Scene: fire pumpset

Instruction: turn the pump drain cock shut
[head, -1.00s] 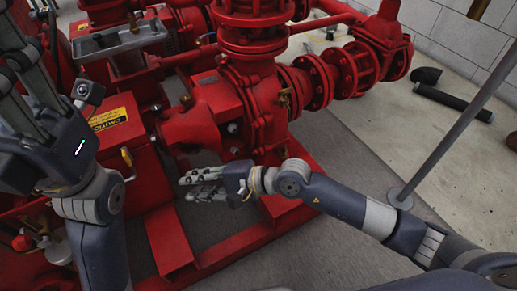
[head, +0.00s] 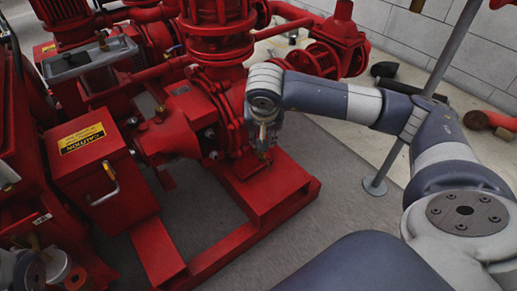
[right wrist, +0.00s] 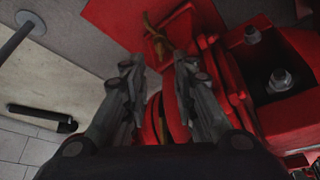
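The pump (head: 225,95) is a large red casting on a red base frame. A brass drain cock (right wrist: 157,38) with a thin handle shows in the right wrist view, low on the red pump, just beyond my fingertips. My right gripper (right wrist: 157,66) is open there, with a clear gap between its two fingers and nothing held. In the head view my right gripper (head: 263,138) points down beside the pump's lower right side and mostly covers the cock. Contact with the cock cannot be made out.
A red box with a yellow caution label (head: 82,138) stands left of the pump. Red flanged pipework (head: 325,55) runs to the back right. A thin grey post (head: 376,185) stands behind my right arm. Grey floor (head: 330,225) is clear in front of the base frame.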

